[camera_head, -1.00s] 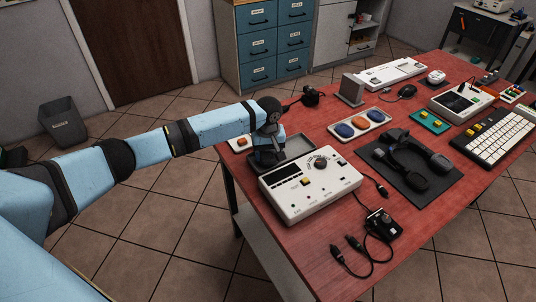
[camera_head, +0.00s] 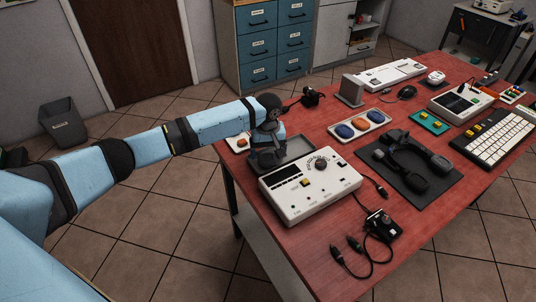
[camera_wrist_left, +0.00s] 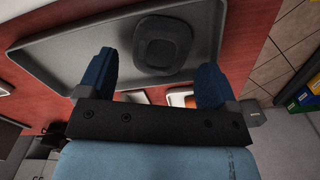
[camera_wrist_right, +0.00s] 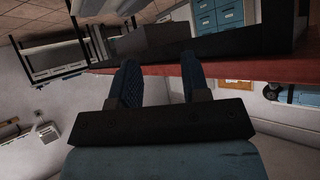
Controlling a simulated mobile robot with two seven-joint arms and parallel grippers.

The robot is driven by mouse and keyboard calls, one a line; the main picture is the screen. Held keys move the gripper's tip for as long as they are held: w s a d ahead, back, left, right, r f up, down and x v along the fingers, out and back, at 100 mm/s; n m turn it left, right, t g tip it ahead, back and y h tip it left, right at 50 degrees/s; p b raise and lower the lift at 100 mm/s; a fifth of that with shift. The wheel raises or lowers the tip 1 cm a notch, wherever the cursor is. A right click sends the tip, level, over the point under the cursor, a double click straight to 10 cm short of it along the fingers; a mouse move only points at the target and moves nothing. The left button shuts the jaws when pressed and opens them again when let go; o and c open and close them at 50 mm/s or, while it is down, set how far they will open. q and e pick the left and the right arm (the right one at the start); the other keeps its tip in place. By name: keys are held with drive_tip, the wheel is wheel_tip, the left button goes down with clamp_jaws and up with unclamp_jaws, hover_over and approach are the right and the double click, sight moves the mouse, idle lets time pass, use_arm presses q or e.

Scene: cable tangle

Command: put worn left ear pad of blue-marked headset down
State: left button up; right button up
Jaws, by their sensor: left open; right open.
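A dark, rounded ear pad (camera_wrist_left: 163,46) lies flat on the floor of a grey tray (camera_wrist_left: 60,45). The tray (camera_head: 298,149) stands at the left end of the red table, behind the white control box. My left gripper (camera_head: 267,160) is over the tray; in the left wrist view (camera_wrist_left: 154,75) its blue fingers are spread, with the pad showing apart from them. A dark headset (camera_head: 420,162) lies on a dark mat (camera_head: 398,184); I cannot make out a blue mark. My right gripper (camera_wrist_right: 160,80) is open and empty, beside a table edge.
The white control box (camera_head: 310,187) stands close in front of the tray. Behind it is a tray of blue and orange pads (camera_head: 359,124). A small black device with cables (camera_head: 381,224) lies near the front edge. A keyboard (camera_head: 497,137) is at the right.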

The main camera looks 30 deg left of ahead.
sight(268, 157)
use_arm(q)
wheel_tip(268, 157, up, 10)
drive_tip(key=p, duration=0.1)
drive_tip(key=shift+r, duration=0.2)
idle(0.4)
